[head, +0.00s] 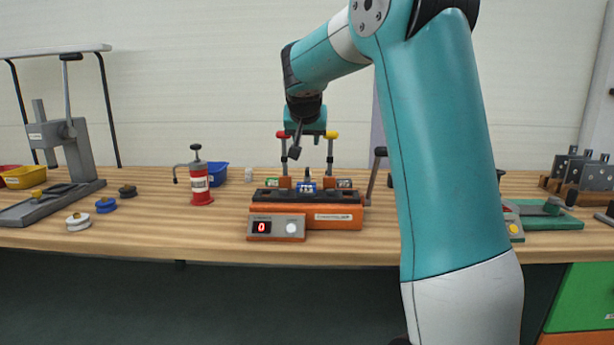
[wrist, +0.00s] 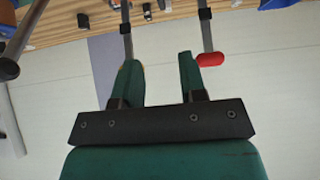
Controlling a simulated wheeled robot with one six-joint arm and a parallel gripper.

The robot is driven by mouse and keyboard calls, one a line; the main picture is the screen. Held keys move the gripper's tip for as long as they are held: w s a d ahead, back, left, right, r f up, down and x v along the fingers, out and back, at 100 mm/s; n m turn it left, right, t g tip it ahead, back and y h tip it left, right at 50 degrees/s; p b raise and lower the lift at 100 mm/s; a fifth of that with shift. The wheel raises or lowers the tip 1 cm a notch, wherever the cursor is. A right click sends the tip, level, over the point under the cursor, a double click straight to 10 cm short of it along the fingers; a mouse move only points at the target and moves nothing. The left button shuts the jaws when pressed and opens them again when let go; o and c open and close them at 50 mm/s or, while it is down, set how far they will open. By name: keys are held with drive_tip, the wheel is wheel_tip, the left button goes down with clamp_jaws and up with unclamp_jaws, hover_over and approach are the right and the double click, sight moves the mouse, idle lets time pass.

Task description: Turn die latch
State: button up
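The orange machine (head: 335,217) stands on the bench in the middle of the head view. Two upright levers rise from it, one with a red knob (head: 283,135) and one with a yellow knob (head: 331,135). I cannot tell which part is the die latch. My gripper (wrist: 156,60) is open and empty, its two green fingers apart. In the head view its teal body is level with the knobs, and its fingertips are not clear. In the wrist view the red knob (wrist: 213,60) is beside the right finger; the left finger covers the other lever's end.
A black-knobbed handle (head: 380,152) slants up at the machine's right. A display (head: 262,227) reads 0. Left are a red pump can (head: 201,186), a blue bin (head: 218,174) and a grey press (head: 75,150). A green fixture (head: 550,217) stands right.

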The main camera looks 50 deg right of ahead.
sight(307, 169)
drive_tip(key=x, duration=1.6)
drive_tip(key=shift+w+f+p, duration=0.1)
drive_tip(key=shift+w+p, duration=0.05)
drive_tip(key=shift+p, duration=0.25)
